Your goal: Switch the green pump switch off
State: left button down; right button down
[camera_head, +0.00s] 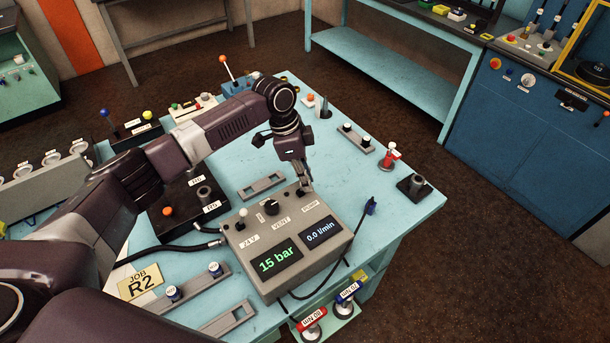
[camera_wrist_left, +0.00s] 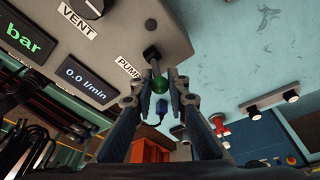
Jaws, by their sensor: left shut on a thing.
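The grey control box (camera_head: 330,243) stands on the light blue table, with a "15 bar" display (camera_head: 277,261) and a "0.0 l/min" display (camera_head: 323,232). The green pump switch (camera_wrist_left: 160,85) shows in the left wrist view as a green ball tip beside the PUMP label (camera_wrist_left: 129,67). My left gripper (camera_head: 305,187) reaches down to the box's far right corner, and its fingers are shut on the switch tip. In the head view the fingers hide the switch. My right gripper is not in view.
A black VENT knob (camera_head: 271,207) and a white-tipped toggle (camera_head: 242,213) sit left of the pump switch on the box. A red-and-white valve (camera_head: 389,157) and a black fitting (camera_head: 415,187) are near the table's right edge.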

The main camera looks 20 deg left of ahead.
pick_arm(q)
jog(key=c, duration=1.9)
grip_release()
jog(key=shift+d, duration=0.15)
jog(key=shift+r, duration=0.35)
jog(key=v, duration=1.1)
jog(key=shift+r, duration=0.15)
